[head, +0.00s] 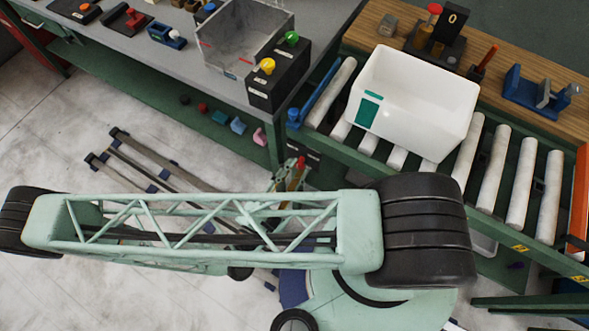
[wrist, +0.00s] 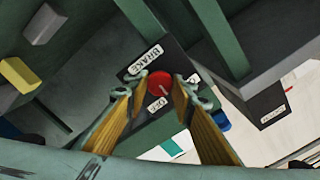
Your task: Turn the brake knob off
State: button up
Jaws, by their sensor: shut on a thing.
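The brake knob (wrist: 159,82) is a round red knob on a dark panel in the wrist view. A white mark on its face runs toward the lower right. A white BRAKE label (wrist: 146,60) lies above it and an OFF label (wrist: 156,112) below it; both read turned over. My gripper (wrist: 160,88) has its two yellow-padded fingers on either side of the knob, shut on it. In the head view my gripper (head: 294,176) shows beyond my pale green arm, below the bench corner, and the knob is hard to make out there.
A dark box (head: 280,75) with yellow and green knobs stands at the grey bench's (head: 150,50) corner. A roller conveyor (head: 490,165) with a white bin (head: 415,105) lies to the right. Green frame bars (wrist: 222,35) run close to the panel. Several small coloured pieces lie on the lower shelf.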

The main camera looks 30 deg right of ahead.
jog(key=m, duration=0.4)
jog(key=shift+r+m+p, duration=0.1)
jog(key=shift+m+p, duration=0.2)
jog(key=shift+m, duration=0.1)
jog(key=shift+m+p, duration=0.3)
jog(key=shift+m, duration=1.8)
jog(key=o, duration=0.8)
jog(key=shift+o, duration=0.2)
jog(key=shift+a, duration=0.15)
jog(key=v, duration=1.1)
jog(key=shift+s+a, duration=0.25)
jog(key=shift+a, duration=0.05)
